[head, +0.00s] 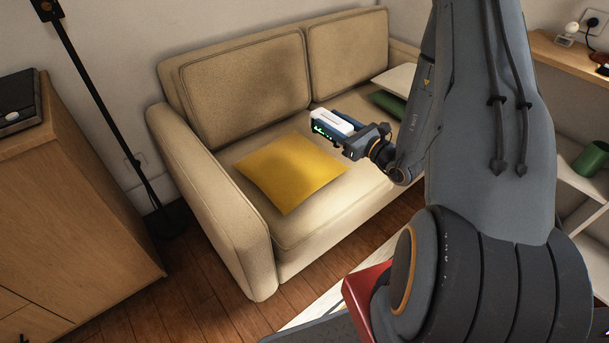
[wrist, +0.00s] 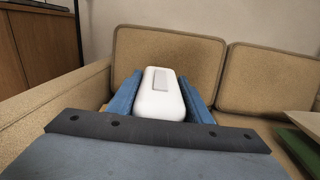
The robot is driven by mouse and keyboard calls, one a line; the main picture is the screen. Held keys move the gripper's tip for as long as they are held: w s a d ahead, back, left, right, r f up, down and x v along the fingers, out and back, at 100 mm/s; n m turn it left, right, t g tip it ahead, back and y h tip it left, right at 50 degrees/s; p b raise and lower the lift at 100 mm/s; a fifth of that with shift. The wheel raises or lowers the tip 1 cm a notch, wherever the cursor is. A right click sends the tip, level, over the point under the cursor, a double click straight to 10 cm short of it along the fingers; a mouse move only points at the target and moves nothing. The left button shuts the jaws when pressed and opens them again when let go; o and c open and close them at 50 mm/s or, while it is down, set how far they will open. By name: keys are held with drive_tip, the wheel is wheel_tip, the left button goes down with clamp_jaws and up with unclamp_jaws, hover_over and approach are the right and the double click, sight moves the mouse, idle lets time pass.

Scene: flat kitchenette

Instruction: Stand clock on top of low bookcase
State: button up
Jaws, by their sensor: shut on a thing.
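The clock (head: 331,119) is a small white block with a lit green display on its front side. My gripper (head: 326,126) is shut on it and holds it above the sofa seat. In the wrist view the clock's white back or top (wrist: 158,95) shows between the two blue fingers (wrist: 160,84). A low unit at the right edge, apparently the bookcase (head: 563,53), has a wooden top and pale shelves. My arm hides part of it, and my gripper is well to its left.
A beige sofa (head: 225,180) with a yellow cushion (head: 290,172) lies under my gripper. A white device (head: 565,38) and a dark and red item (head: 603,64) are on the wooden top; a green mug (head: 592,158) is on a shelf below. A lamp pole (head: 105,110) and wooden cabinet (head: 75,190) stand left.

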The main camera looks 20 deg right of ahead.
drive_tip(key=w+d+f+h+b, duration=0.1)
drive_tip(key=w+d+f+b, duration=0.2)
drive_tip(key=d+f+b, duration=0.5)
drive_tip(key=w+d+f+h+b, duration=0.1)
drive_tip(key=w+d+f+b, duration=0.2)
drive_tip(key=d+f+b, duration=0.5)
drive_tip(key=shift+m, duration=0.4)
drive_tip(key=f+b, duration=0.1)
drive_tip(key=f, duration=0.1)
drive_tip(key=a+f+b, duration=0.1)
drive_tip(key=f+b, duration=0.3)
drive_tip(key=shift+s+a+f, duration=0.25)
drive_tip(key=shift+a+f, duration=0.05)
drive_tip(key=shift+f, duration=0.05)
drive_tip(key=shift+r, duration=0.1)
drive_tip(key=o, duration=1.2)
drive_tip(key=shift+o, duration=0.2)
